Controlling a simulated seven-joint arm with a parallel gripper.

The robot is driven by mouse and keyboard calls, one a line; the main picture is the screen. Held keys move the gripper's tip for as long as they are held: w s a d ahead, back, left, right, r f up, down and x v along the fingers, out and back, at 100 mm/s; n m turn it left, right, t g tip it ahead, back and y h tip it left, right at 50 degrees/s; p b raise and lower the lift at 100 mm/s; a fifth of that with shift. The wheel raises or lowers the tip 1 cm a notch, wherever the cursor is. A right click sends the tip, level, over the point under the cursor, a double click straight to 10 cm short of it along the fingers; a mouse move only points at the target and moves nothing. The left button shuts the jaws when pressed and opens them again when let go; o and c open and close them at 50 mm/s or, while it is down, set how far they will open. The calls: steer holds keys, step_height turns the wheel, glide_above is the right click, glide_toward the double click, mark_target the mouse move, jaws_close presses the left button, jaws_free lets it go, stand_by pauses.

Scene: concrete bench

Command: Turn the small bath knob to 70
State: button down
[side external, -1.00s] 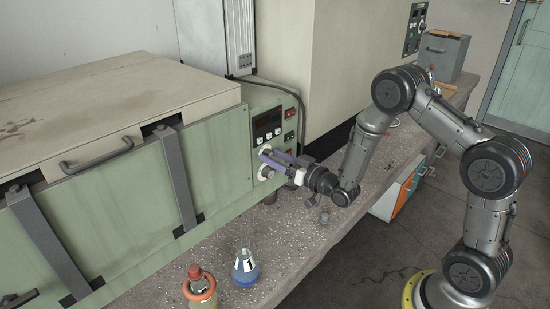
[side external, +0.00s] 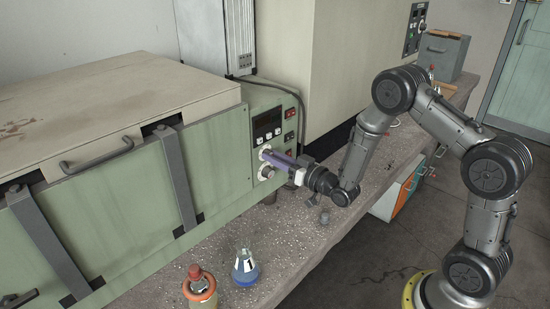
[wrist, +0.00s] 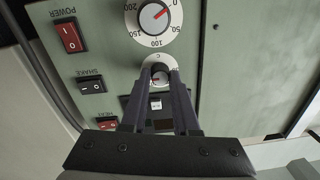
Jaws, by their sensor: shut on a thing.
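The small bath knob (wrist: 160,67) is on the green control panel, with a white scale ring around it. In the wrist view it sits between the tips of my gripper (wrist: 160,78), which is shut on it. The fingers hide much of its scale, and I cannot read its setting. In the side view my gripper (side external: 269,155) reaches the upper of two knobs on the panel, and its fingers cover most of that knob.
A larger knob (wrist: 153,17) with a red pointer and a numbered dial is close by. Rocker switches (wrist: 69,36) are beside it. A blue flask (side external: 246,268) and an orange-ringed bottle (side external: 199,287) stand on the bench (side external: 305,245).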

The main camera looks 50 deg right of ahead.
steer(key=n, duration=1.1)
stand_by(0.3)
stand_by(0.3)
steer(key=c, duration=0.7)
jaws_free()
steer(key=shift+o, duration=0.2)
steer(key=s, duration=1.4)
steer(key=shift+r, duration=0.25)
steer(key=shift+w+d, duration=0.1)
